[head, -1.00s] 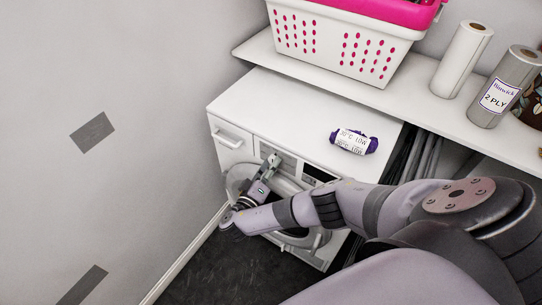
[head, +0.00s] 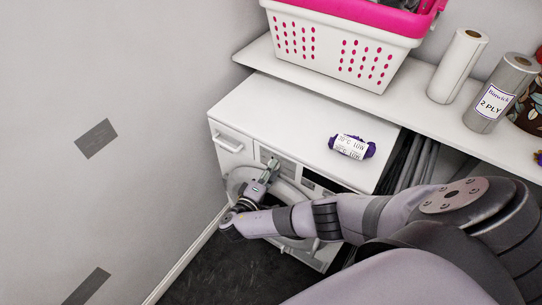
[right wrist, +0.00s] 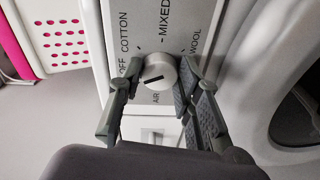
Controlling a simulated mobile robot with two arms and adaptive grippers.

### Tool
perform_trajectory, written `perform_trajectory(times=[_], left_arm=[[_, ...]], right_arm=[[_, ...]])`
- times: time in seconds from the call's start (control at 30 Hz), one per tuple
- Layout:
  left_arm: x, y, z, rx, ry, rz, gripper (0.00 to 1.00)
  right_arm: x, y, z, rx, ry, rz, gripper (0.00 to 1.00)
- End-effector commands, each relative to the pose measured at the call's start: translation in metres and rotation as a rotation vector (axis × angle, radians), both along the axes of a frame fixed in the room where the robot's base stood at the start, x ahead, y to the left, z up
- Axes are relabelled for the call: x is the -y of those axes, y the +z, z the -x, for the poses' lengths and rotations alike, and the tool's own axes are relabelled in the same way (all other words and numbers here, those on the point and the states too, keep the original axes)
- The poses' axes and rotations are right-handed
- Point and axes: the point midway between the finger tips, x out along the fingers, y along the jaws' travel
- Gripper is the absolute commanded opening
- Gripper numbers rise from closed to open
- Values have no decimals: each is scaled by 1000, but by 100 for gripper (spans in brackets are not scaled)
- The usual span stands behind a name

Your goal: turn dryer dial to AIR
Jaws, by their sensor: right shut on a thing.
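The dryer (head: 285,115) is a white front-loading machine under the shelf. Its dial (right wrist: 158,72) is a round silver knob in the right wrist view, with a short dark mark on its face. The mark lies nearly sideways in the picture, slightly tilted. Around the dial are the labels OFF, COTTON, MIXED, WOOL and AIR; the AIR label (right wrist: 157,98) is just below it. My right gripper (head: 272,165) is at the control panel, its fingers shut on the dial from both sides. In the head view the gripper hides the dial. My left gripper is not in view.
A white and pink basket (head: 340,45) and paper rolls (head: 458,66) stand on the shelf (head: 400,100). The grey wall (head: 100,200) is close on the left.

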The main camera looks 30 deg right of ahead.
Motion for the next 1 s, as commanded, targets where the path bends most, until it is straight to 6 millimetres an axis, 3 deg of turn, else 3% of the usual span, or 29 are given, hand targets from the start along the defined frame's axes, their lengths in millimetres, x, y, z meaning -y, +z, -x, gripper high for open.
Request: perform_trajectory(times=[1.0], left_arm=[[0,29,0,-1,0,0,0]], right_arm=[[-2,4,-3,-853,1,350,4]])
